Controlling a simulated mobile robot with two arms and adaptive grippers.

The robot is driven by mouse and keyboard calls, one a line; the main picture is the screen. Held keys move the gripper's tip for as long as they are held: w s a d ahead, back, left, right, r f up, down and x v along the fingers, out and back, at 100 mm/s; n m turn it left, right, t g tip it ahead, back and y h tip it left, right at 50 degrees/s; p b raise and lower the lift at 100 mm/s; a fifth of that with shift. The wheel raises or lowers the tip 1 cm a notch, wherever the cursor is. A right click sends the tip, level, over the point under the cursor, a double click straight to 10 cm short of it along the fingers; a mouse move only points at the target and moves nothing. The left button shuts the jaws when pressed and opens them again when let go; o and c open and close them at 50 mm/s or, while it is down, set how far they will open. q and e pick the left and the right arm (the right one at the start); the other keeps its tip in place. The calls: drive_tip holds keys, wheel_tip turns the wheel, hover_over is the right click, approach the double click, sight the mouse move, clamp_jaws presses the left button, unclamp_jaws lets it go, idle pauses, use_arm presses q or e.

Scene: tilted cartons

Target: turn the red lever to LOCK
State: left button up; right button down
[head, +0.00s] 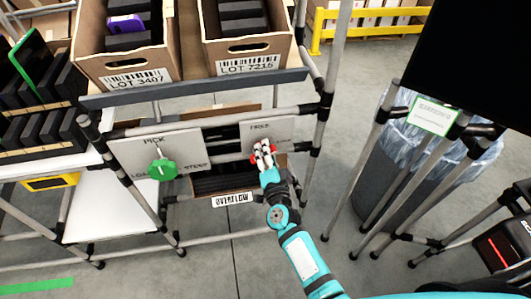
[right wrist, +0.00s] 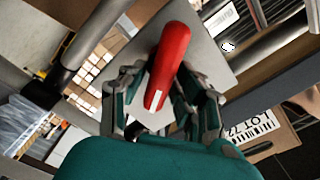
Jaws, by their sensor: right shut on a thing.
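The red lever (right wrist: 170,65) is on a grey panel (head: 284,132) with the word FREE near its top edge. In the head view only small red parts of it (head: 254,159) show around my fingers. My right gripper (head: 264,152) is at the lever, its two fingers on either side of it, shut on it. In the right wrist view the lever lies between the fingers, with a white mark near its closer end. The LOCK marking cannot be made out; the gripper covers part of the panel. My left gripper is not in view.
A green knob (head: 161,169) sits on another panel to the left. Cartons marked LOT 3407 (head: 140,80) and LOT 7215 (head: 248,66) stand tilted above. A carton marked OVERFLOW (head: 232,199) is below.

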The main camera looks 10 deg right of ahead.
drive_tip(key=m+b, duration=0.1)
drive_tip(key=m, duration=0.2)
drive_tip(key=f+m+b, duration=0.1)
drive_tip(key=m, duration=0.2)
drive_tip(key=shift+d, duration=0.2)
drive_tip(key=shift+f+m, duration=0.1)
drive_tip(key=shift+m, duration=0.2)
drive_tip(key=c, duration=1.2)
unclamp_jaws()
drive_tip(key=shift+o, duration=0.2)
drive_tip(key=shift+s, duration=0.25)
drive_tip(key=s, duration=1.1)
drive_tip(key=shift+s+a, duration=0.2)
drive_tip(key=shift+s, duration=0.1)
